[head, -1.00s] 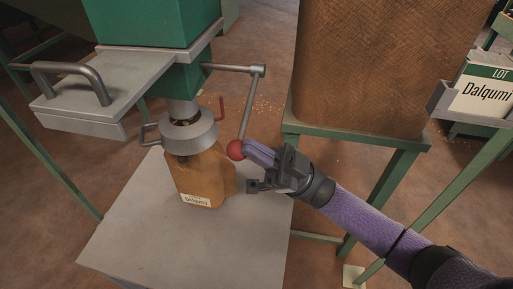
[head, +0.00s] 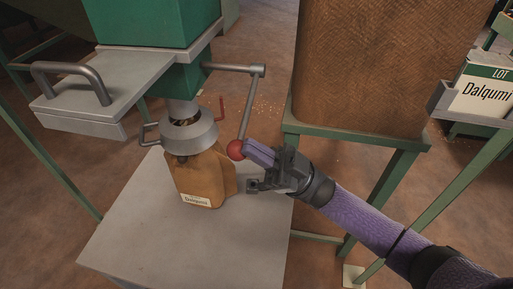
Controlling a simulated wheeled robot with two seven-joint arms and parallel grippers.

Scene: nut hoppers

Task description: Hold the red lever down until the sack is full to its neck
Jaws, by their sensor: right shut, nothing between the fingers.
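The lever is a grey bent rod (head: 250,98) with a red ball (head: 236,150) at its low end, beside the sack. The brown sack (head: 203,178), labelled "Dalqumi", hangs under the grey spout collar (head: 189,133) and rests on the grey stand. My left gripper is not in view.
The green hopper (head: 152,22) with a grey slide plate and handle (head: 72,80) stands above the sack. A large brown container (head: 385,70) sits on a green frame at right, beside a "LOT Dalqumi" card (head: 484,94). The grey stand top (head: 190,250) is bare in front.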

